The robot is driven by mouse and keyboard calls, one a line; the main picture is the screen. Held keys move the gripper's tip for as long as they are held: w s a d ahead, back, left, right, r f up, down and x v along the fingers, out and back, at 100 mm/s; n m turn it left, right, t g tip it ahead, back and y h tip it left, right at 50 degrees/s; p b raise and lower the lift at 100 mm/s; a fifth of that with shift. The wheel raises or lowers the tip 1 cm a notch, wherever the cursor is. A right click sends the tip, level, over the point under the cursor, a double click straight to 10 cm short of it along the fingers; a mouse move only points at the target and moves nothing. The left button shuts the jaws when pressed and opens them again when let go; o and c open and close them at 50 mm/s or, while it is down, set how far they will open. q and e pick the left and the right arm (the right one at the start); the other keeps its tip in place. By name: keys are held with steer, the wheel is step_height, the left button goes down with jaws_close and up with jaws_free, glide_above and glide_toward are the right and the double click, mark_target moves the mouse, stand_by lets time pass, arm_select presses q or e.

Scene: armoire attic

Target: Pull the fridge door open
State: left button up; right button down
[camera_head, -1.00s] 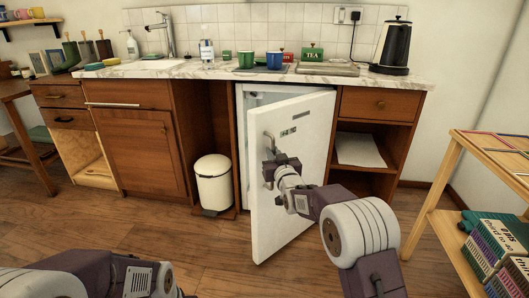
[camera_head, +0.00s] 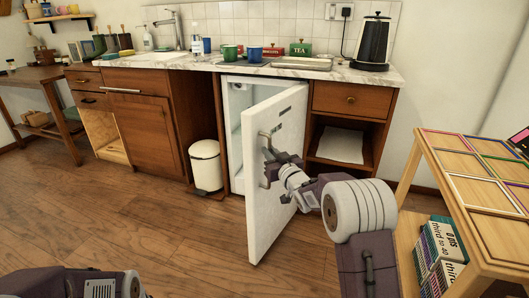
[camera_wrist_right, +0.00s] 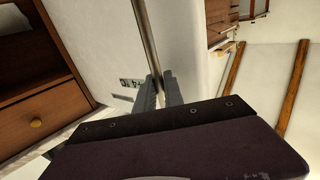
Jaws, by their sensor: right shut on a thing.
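The white fridge door (camera_head: 281,150) stands well open under the counter, its hinge side at the right. The pale fridge interior (camera_head: 238,120) shows in the gap at its left. The metal door handle (camera_head: 264,148) is on the door's outer face. My right gripper (camera_head: 268,165) is at this handle; in the right wrist view its two fingers (camera_wrist_right: 160,92) are shut around the handle bar (camera_wrist_right: 148,40). My left arm shows only in part at the bottom left of the head view, and its gripper is out of view.
A white bin (camera_head: 206,166) stands on the floor left of the fridge. A wooden shelf unit (camera_head: 462,190) with books is at the right, near my right arm. The wooden floor (camera_head: 150,220) in front of the cabinets is free.

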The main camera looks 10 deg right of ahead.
steer(key=shift+d+r, duration=0.35)
steer(key=c, duration=1.9)
jaws_free()
steer(key=o, duration=0.4)
steer(key=shift+w+d+f, duration=0.15)
steer(key=shift+o, duration=0.2)
